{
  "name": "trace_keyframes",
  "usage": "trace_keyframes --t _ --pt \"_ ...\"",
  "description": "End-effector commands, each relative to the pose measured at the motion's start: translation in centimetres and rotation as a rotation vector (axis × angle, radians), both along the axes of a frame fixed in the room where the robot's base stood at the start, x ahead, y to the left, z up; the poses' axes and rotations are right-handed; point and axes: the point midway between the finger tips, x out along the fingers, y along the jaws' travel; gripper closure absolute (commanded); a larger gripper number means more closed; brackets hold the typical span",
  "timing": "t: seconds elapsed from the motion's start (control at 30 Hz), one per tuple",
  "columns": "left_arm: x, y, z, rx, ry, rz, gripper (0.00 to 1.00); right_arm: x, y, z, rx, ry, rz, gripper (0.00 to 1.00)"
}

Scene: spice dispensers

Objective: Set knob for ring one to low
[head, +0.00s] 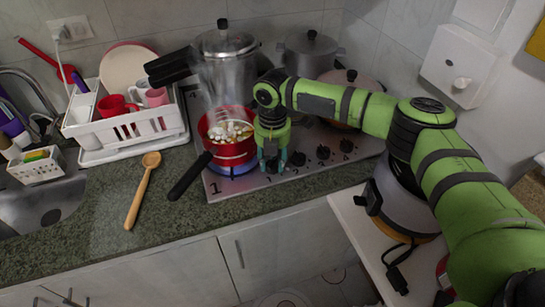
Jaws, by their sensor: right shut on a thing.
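The silver stove (240,187) has a row of black knobs on its front panel. A "1" is printed at the panel's left end. My right gripper (272,162) points down at the left end of the row, shut on a knob that its fingers mostly hide; I cannot read the knob's setting. Three other knobs show to the right: one (298,159), another (323,152) and the last (346,145). A red saucepan (231,151) with pale pieces in it stands on the front left burner, with blue flame under it. My left gripper is out of view.
The saucepan's black handle (190,176) sticks out past the stove's left edge. A lidded steel pot (225,75) stands behind, with steam around it. A wooden spoon (142,190) and a white dish rack (130,125) are on the left counter.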

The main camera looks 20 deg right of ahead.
Motion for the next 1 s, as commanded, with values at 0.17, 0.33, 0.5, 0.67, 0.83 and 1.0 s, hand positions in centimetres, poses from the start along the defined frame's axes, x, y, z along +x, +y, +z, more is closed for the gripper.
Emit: trace_keyframes --t 0.17,0.33,0.5,0.67,0.83,1.0 --pt "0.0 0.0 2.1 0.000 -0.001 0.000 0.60 -0.2 0.1 0.3 0.001 0.007 -0.116 0.95" --pt "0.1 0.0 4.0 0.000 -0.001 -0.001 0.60 -0.2 0.1 0.3 0.001 0.008 -0.269 0.95" --pt "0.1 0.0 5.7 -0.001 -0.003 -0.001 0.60 -0.2 0.1 0.3 0.001 0.008 -0.431 0.95" --pt "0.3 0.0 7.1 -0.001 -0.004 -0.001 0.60 -0.2 0.1 0.2 0.001 0.008 -0.582 0.95" --pt "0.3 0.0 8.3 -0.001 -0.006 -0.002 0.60 -0.2 0.1 0.2 0.000 0.007 -0.729 0.95" --pt "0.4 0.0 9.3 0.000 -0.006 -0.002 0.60 -0.2 0.1 0.1 -0.001 0.006 -0.850 0.95"
